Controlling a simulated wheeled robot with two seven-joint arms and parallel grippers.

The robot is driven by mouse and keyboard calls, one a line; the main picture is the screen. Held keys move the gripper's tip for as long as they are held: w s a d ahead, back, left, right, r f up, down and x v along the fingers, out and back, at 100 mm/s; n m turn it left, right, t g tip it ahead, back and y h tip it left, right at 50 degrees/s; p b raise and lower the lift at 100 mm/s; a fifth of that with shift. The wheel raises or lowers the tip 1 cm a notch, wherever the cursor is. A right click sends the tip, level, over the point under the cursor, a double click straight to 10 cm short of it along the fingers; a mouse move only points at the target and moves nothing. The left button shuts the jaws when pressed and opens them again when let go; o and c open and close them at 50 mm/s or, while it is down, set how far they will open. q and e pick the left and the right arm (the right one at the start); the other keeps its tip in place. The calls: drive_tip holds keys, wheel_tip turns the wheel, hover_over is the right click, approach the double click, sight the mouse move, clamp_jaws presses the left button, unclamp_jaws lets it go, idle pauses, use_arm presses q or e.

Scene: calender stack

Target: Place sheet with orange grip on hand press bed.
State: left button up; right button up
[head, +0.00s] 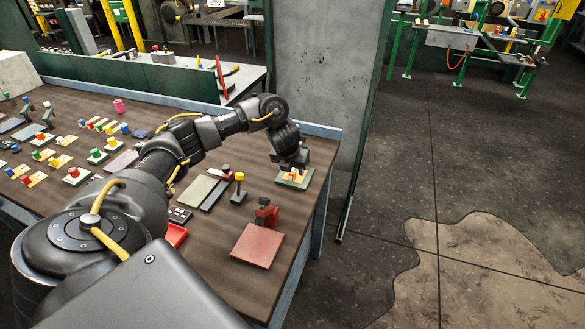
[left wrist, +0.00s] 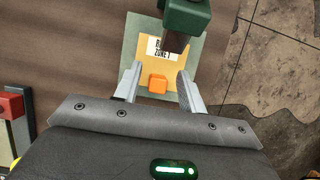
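A yellow sheet (left wrist: 178,68) with a small orange grip block (left wrist: 157,84) lies on a grey-green press bed (left wrist: 131,45) in the left wrist view. A label on it, partly covered, shows "ZONE 1". A dark green press part (left wrist: 186,15) overhangs the sheet's far side. In the head view the sheet (head: 290,177) sits on the bed (head: 302,184) near the table's right end. My left gripper (left wrist: 159,68) is open, its fingers on either side of the orange grip with gaps at both sides. It is over the bed in the head view (head: 293,166). My right gripper is out of view.
A red press (head: 258,246) and a yellow-knobbed stand (head: 239,190) stand nearer on the brown table (head: 222,245). Many small colored-grip sheets (head: 97,155) lie at the left. A grey panel (head: 318,70) rises behind the table's right end.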

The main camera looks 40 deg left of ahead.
use_arm(q)
drive_tip(key=shift+r, duration=0.1)
drive_tip(key=p+v, duration=0.4)
drive_tip(key=v, duration=0.8)
drive_tip(key=shift+p, duration=0.35)
drive_tip(key=shift+d, duration=0.1)
